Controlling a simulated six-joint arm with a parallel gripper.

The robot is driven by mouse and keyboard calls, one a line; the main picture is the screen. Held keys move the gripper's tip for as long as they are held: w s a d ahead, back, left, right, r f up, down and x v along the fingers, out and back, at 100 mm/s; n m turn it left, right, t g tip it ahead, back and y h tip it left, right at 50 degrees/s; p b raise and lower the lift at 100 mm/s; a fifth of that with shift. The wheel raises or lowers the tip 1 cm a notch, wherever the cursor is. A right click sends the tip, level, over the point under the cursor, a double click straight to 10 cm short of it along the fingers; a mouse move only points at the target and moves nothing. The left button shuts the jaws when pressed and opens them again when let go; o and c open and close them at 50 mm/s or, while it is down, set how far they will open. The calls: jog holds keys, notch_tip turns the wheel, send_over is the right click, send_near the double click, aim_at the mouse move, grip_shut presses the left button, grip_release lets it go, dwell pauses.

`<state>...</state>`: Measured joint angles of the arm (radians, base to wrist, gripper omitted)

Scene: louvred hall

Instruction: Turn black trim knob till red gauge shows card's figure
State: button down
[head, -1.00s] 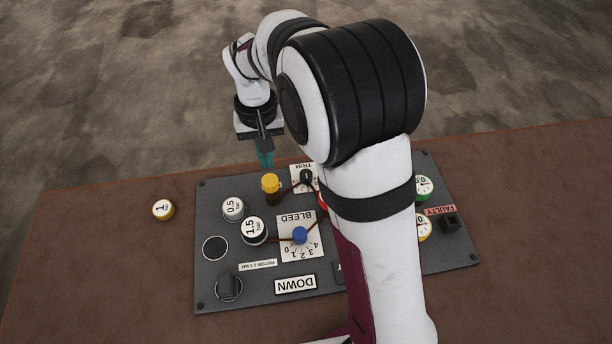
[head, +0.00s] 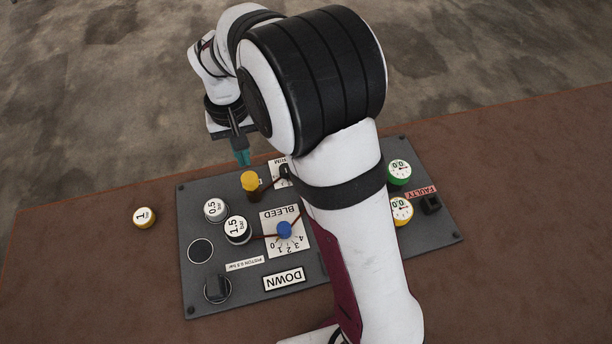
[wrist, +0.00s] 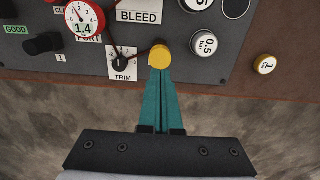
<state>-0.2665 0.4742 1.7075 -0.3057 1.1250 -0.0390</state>
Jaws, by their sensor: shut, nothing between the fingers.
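The black trim knob (wrist: 122,61) sits on a white TRIM plate in the wrist view. In the head view the trim knob (head: 284,170) shows beside my arm. The red gauge (wrist: 84,18) reads 1.4 in the wrist view; my arm hides it in the head view. A small white label reading "PISTON 0.5 bar" (head: 245,263) lies on the panel; I cannot tell whether it is the card. My gripper (wrist: 161,72) is shut and empty, its teal fingertips by the yellow-topped post, right of the trim knob in the wrist view. It also shows in the head view (head: 243,163).
The yellow-topped post (head: 250,182) stands close to the trim knob. A blue bleed knob (head: 284,230), weights marked 0.5 (head: 215,209) and 1.5 (head: 238,229), and green (head: 399,171) and yellow (head: 402,210) gauges are on the panel. A loose weight marked 1 (head: 144,217) lies on the table.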

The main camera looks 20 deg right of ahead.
dwell(0.5)
jog(key=c, duration=1.4)
grip_release()
jog(key=shift+w+d+f, duration=0.1)
jog(key=shift+w+d, duration=0.05)
jog(key=shift+d, duration=0.1)
jog(key=o, duration=0.7)
jog(key=w+d+f, duration=0.3)
jog(key=d, duration=0.5)
jog(key=shift+w+d+f, duration=0.15)
jog(key=shift+w+f, duration=0.2)
jog(key=shift+w, duration=0.05)
jog(key=shift+o, duration=1.1)
jog(key=shift+f, duration=0.25)
notch_tip(320, 180, down, 9)
jog(key=shift+f, duration=0.2)
grip_shut()
